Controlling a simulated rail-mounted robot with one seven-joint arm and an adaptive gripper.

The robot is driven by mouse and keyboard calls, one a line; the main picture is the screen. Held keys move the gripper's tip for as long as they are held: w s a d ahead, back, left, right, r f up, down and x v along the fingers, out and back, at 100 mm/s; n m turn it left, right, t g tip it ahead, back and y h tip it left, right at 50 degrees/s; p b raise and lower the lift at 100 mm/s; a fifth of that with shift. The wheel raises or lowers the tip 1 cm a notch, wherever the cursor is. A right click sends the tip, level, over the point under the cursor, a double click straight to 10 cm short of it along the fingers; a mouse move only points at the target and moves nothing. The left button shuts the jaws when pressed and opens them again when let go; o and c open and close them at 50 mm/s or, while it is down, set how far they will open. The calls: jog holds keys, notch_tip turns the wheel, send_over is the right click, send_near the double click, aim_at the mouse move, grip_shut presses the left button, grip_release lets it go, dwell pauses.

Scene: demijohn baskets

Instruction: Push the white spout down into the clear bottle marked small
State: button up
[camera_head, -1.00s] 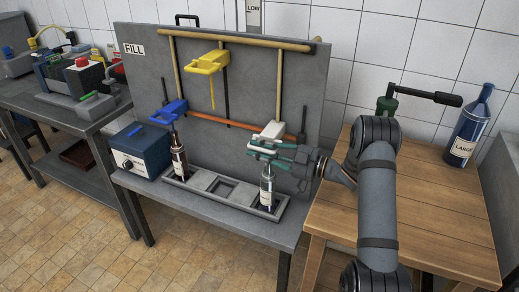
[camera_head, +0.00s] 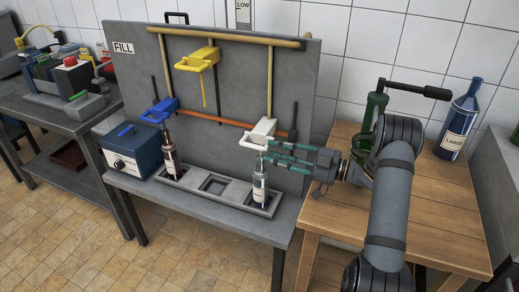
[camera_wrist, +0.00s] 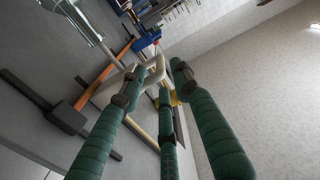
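The white spout (camera_head: 264,127) is on the rack above the clear bottle (camera_head: 260,185), with its loop facing forward. The bottle stands upright in the grey tray. It has a pale label, too small to read. I cannot tell how far the spout reaches into the bottle neck. My gripper (camera_head: 267,150) is just right of and below the spout, its green fingers spread. In the wrist view, the white loop (camera_wrist: 156,70) shows just beyond the fingertips and partly behind them. The fingers look apart, with nothing clamped between them.
A brown bottle (camera_head: 170,155) stands under a blue spout (camera_head: 162,110) to the left. A yellow spout (camera_head: 198,60) hangs higher. The wooden table (camera_head: 430,205) carries a green device (camera_head: 370,125) and a blue bottle marked LARGE (camera_head: 460,120). A blue box (camera_head: 135,150) is at the left.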

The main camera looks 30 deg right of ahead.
aim_at(243, 143)
jog(key=shift+v, duration=1.8)
jog(key=shift+w+a, duration=0.1)
jog(key=x, duration=1.1)
jog(key=shift+w+a, duration=0.2)
jog(key=shift+w, duration=0.15)
jog(key=shift+r, duration=0.3)
